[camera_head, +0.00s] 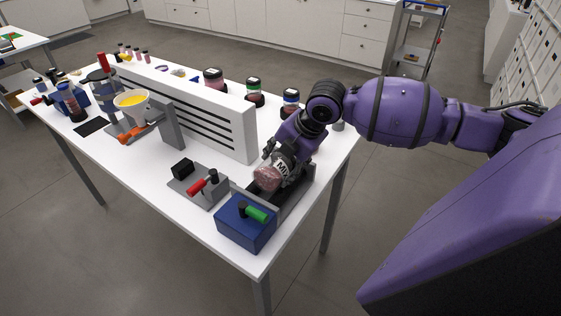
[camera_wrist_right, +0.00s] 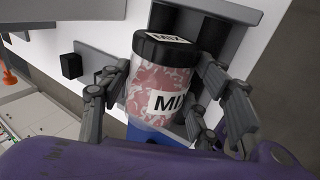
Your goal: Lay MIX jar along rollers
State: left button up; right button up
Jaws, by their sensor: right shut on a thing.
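The MIX jar (camera_head: 268,176) is a clear jar of mottled pink pigment with a black lid and white MIX labels. It also shows in the right wrist view (camera_wrist_right: 158,82). My right gripper (camera_head: 280,162) is shut on the jar, with fingers on both sides of it. The dark roller stand (camera_head: 294,197) is at the table's right end, partly hidden by the jar and gripper. In the head view the jar is over or at the stand; I cannot tell whether it touches the rollers. My left gripper is not in view.
A blue box (camera_head: 245,224) with a green handle stands beside the rollers. A grey plate (camera_head: 198,188) with a red handle is left of it. A white slotted panel (camera_head: 185,112) runs behind, with lidded jars (camera_head: 254,93) beyond.

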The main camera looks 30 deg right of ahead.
jog(key=shift+f, duration=0.5)
dwell(0.4)
dwell(0.4)
jog(key=o, duration=1.4)
jog(key=shift+v, duration=5.95)
jog(key=shift+s, duration=0.1)
